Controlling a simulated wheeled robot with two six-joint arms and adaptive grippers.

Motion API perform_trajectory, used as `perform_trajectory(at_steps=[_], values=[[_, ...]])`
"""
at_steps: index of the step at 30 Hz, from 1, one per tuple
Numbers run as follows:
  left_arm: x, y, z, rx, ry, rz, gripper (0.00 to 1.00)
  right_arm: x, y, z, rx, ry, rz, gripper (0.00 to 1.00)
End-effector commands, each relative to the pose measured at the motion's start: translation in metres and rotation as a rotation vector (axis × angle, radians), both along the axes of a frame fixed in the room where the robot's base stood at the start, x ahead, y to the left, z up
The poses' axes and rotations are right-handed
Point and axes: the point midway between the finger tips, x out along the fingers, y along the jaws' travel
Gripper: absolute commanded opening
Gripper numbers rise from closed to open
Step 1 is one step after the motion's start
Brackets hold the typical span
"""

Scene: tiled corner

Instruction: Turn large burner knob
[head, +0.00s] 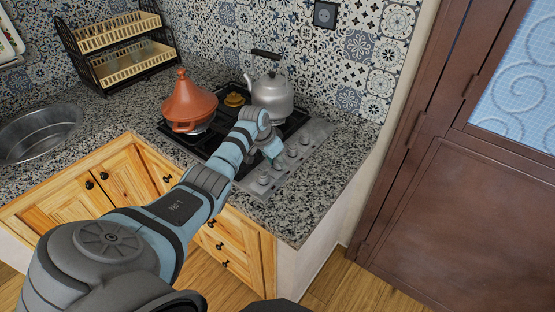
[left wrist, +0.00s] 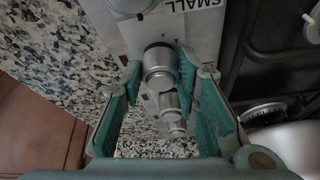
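The stove's control panel (head: 308,147) runs along the right side of the cooktop and carries a row of several silver knobs. My left gripper (head: 272,153) hangs over this row in the head view and hides part of it. In the left wrist view, a silver knob (left wrist: 160,66) lies between the two open fingertips (left wrist: 161,72), with the right finger close beside it; contact cannot be told. More knobs (left wrist: 172,114) line up beyond it. A printed "SMALL" label (left wrist: 188,4) shows at the top. No label marking the large burner knob can be read. My right gripper is not in view.
An orange tagine (head: 189,103) and a grey kettle (head: 272,97) stand on the cooktop beside my left arm. A sink (head: 38,132) and a dish rack (head: 122,58) are further left. Granite counter (head: 335,165) right of the panel is clear.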

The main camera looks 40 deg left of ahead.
Motion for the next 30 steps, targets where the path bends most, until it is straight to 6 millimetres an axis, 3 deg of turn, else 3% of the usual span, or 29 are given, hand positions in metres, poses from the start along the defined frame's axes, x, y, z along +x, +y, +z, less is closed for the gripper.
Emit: perform_trajectory(at_steps=[14, 24, 30], values=[[0.001, -0.001, 0.003, 0.000, -0.002, 0.063, 0.01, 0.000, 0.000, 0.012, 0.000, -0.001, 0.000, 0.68], [0.001, -0.003, 0.004, -0.001, -0.002, 0.301, 0.01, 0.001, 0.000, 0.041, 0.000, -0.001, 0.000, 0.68], [0.002, -0.003, 0.003, 0.000, -0.005, 0.488, 0.01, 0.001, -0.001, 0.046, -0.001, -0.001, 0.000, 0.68]])
